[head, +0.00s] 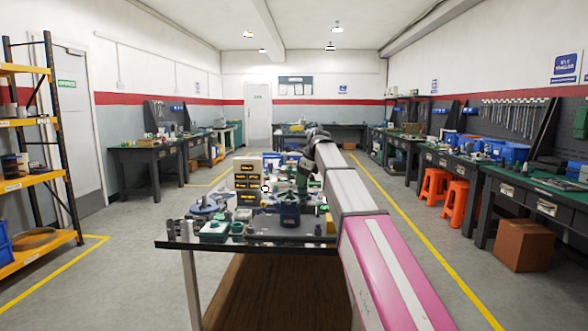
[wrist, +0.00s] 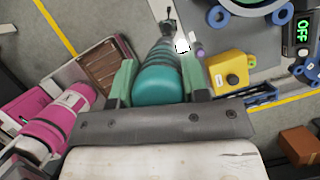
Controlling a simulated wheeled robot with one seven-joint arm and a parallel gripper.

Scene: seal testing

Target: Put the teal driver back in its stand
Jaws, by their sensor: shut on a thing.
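The teal driver (wrist: 160,86) is between the two pale green fingers of my gripper (wrist: 159,78) in the wrist view. The fingers are shut on its handle, one on each side. Its rounded teal end faces the wrist camera, and the darker ridged part and thin dark end point away, toward the top of the picture. In the head view my arm reaches out over the cluttered bench, and the driver is too small to make out. I cannot pick out the driver's stand for certain in either view.
The bench (head: 282,244) is crowded with black-and-yellow bins (head: 247,181), a dark blue container (head: 290,216) and small parts. Orange stools (head: 455,196) stand right.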

